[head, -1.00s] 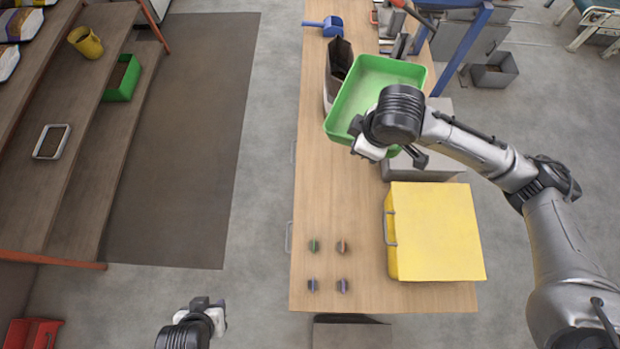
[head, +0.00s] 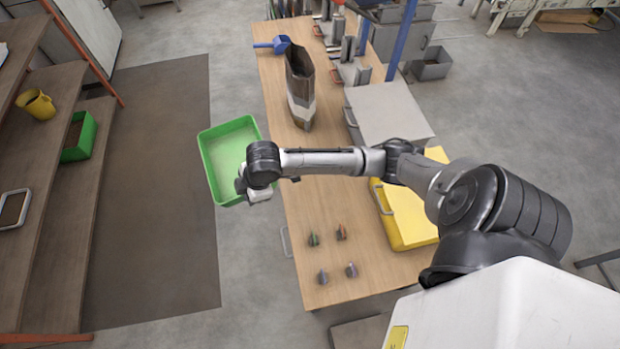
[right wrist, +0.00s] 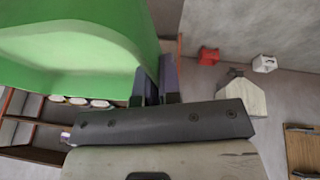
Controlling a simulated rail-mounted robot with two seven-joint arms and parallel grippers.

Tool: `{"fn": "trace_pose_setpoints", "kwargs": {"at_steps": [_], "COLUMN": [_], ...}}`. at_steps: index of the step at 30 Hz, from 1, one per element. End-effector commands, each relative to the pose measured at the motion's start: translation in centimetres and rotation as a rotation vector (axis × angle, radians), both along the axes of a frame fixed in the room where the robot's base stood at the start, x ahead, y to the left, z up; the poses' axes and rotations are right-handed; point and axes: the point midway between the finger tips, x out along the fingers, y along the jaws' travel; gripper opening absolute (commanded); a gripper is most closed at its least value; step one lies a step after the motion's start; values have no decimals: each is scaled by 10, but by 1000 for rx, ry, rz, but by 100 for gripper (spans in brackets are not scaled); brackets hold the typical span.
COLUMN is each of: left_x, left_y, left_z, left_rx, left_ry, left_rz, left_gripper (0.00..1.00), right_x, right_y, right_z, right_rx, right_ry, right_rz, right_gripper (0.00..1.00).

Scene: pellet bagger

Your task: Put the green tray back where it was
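The green tray (head: 213,160) is an empty, shallow, rectangular tray. In the head view it hangs in the air over the floor, left of the workbench's left edge. My right gripper (head: 243,188) is at its near right side, and the arm covers part of that rim. In the right wrist view the tray (right wrist: 70,55) fills the upper left. There the fingers of my right gripper (right wrist: 156,88) are closed on its wall. My left gripper shows in neither current view.
The wooden workbench (head: 312,275) carries a brown bag (head: 300,90), a blue scoop (head: 273,45), a yellow box (head: 405,217) and several small knobs. Left stand stepped shelves (head: 60,225) with a green bin (head: 80,138) and a yellow jug (head: 36,104). A dark mat (head: 150,240) lies between.

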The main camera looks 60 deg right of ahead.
Motion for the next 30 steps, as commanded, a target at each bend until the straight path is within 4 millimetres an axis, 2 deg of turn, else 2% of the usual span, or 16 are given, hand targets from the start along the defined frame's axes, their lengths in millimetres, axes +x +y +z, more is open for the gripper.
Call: {"fn": "trace_pose_setpoints", "kwargs": {"at_steps": [1, 6, 9, 15, 21, 30], "left_x": [0, 2, 2, 2, 1, 1], "left_y": [0, 1, 1, 1, 0, -2], "left_z": [-10, -24, -31, -41, -45, -50], "left_rx": [1, 2, 2, 2, -1, -8], "left_ry": [-1, -3, -3, -3, -3, -1], "left_rz": [-1, -2, -2, -1, 1, 6], "left_gripper": [40, 40, 40, 40, 40, 40], "right_x": [-10, -40, -62, -103, -126, -132], "right_y": [-17, -75, -109, -162, -188, -195], "right_z": [-30, -92, -123, -160, -176, -221], "right_rx": [6, 21, 30, 41, 49, 52], "right_ry": [6, -13, -22, -41, -52, -54], "right_rz": [-23, -85, -118, -162, -179, -186], "right_gripper": [0, 0, 0, 0, 0, 0]}}
